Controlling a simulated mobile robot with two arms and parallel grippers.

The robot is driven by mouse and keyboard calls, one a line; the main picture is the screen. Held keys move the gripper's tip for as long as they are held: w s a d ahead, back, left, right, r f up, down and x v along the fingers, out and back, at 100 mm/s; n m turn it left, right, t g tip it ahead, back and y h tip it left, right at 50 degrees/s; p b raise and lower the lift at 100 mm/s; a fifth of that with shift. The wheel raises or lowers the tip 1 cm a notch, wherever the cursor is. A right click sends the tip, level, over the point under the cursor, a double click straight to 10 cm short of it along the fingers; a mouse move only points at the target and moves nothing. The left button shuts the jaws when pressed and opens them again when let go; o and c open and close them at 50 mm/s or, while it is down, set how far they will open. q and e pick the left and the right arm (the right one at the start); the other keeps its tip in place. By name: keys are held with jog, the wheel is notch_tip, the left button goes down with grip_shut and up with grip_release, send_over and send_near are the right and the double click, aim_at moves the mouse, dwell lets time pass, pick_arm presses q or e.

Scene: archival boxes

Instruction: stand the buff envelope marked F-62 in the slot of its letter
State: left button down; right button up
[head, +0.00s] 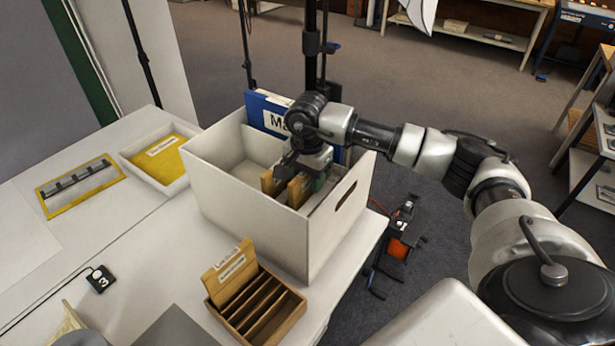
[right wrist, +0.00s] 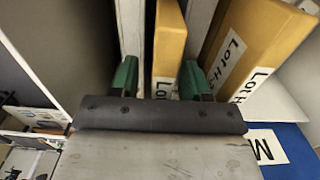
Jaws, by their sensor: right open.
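A white box (head: 230,205) with upright dividers stands on the table in the head view. Buff envelopes stand in it; one (head: 270,183) shows beside my right gripper (head: 303,172), which reaches down into the box. In the right wrist view, the open green fingertips of my right gripper (right wrist: 160,82) sit on either side of a narrow buff envelope (right wrist: 170,45). A wider buff envelope (right wrist: 255,45) beside it bears a label starting "Lot H". I cannot read F-62 on any envelope, nor see slot letters. My left gripper is not in view.
A blue folder (head: 262,112) marked "M" stands at the box's back. In front is a wooden slotted rack (head: 262,312) with a labelled board. A tray with a yellow item (head: 165,160) and a yellow-framed panel (head: 80,186) lie left. The table's right edge is close to the box.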

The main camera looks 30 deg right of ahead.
notch_tip(320, 180, up, 11)
jog(key=shift+f+b, duration=0.2)
jog(key=shift+b, duration=0.55)
notch_tip(320, 180, up, 12)
jog(key=p, duration=0.8)
jog(key=shift+p, duration=0.3)
